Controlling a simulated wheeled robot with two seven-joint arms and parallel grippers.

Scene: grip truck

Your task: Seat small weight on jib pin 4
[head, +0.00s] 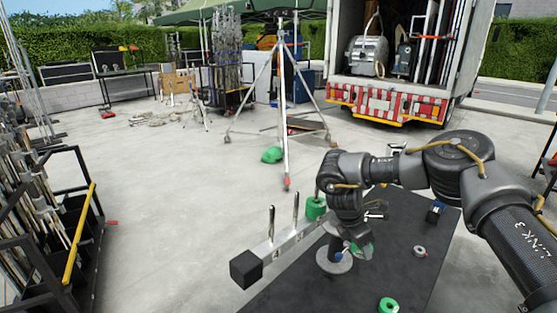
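A grey jib bar (286,247) runs diagonally over the black mat, with a black block (246,269) at its near end. Two bare upright pins show: one nearest the block (271,222), apparently pin 4 by the faint marking, and another (296,210) behind it. A green weight (316,208) sits farther along the bar, beside my wrist. My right gripper (350,247) points down right of the bar; its fingers are mostly hidden. A green piece (364,251) shows beside it; I cannot tell whether it is held. My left gripper is not in view.
A black rack (70,225) stands left. Open concrete lies between rack and bar.

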